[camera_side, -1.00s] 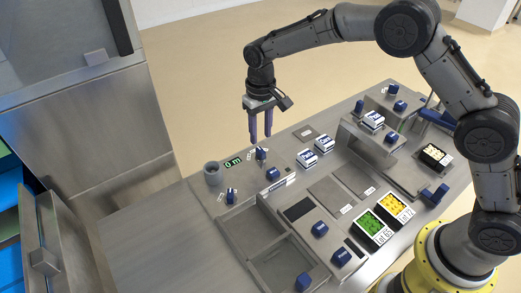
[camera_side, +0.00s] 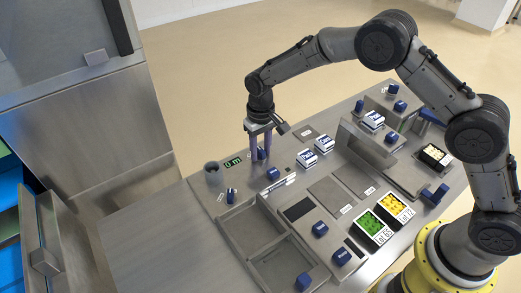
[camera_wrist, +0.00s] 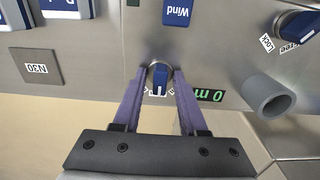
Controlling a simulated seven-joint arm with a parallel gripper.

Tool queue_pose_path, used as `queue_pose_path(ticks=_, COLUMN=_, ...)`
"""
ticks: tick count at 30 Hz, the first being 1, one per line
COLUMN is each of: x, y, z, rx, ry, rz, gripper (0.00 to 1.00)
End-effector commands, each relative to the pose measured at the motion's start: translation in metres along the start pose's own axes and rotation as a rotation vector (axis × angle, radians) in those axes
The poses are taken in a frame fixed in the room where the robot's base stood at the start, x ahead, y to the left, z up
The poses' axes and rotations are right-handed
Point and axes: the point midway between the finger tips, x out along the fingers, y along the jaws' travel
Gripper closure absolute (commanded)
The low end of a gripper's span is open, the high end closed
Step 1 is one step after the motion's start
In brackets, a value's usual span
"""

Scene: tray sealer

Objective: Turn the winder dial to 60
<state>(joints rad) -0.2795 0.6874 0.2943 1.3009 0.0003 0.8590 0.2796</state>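The winder dial (camera_wrist: 159,77) is a small blue knob with a white mark on a silver base. It also shows in the side view (camera_side: 262,155), partly hidden by a finger. My gripper (camera_side: 257,156) points down over it. In the wrist view the two purple fingers of my gripper (camera_wrist: 161,80) stand one on each side of the dial, open. I cannot tell whether either finger touches it. The green display (camera_wrist: 210,95) beside the dial reads 0 m; it also shows in the side view (camera_side: 233,161).
A grey cup-like cylinder (camera_wrist: 270,95) stands close to the display. A blue Wind button (camera_wrist: 177,12) and a blue lock knob (camera_wrist: 298,23) are near the dial. White-and-blue packs (camera_side: 307,158) lie to the right in the side view. The panel's edge is close to the dial.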

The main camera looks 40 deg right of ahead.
Motion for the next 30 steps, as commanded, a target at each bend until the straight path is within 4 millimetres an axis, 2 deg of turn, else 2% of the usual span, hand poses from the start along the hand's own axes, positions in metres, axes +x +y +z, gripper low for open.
queue_pose_path(ticks=1, x=-0.0001, y=0.0001, z=0.0000, rx=0.000, ry=0.000, rz=0.000, gripper=0.70)
queue_pose_path(ticks=6, x=-0.0003, y=0.0002, z=0.0000, rx=0.000, ry=0.000, rz=0.000, gripper=0.98)
queue_pose_path(ticks=11, x=-0.0005, y=0.0002, z=0.0000, rx=0.070, ry=0.000, rz=0.000, gripper=0.98)
queue_pose_path(ticks=18, x=-0.0008, y=0.0003, z=-0.0001, rx=0.356, ry=0.001, rz=0.000, gripper=0.98)
queue_pose_path(ticks=21, x=-0.0009, y=0.0003, z=-0.0001, rx=0.421, ry=0.001, rz=0.000, gripper=0.98)
queue_pose_path(ticks=30, x=-0.0011, y=0.0003, z=-0.0002, rx=0.441, ry=0.001, rz=0.000, gripper=0.98)
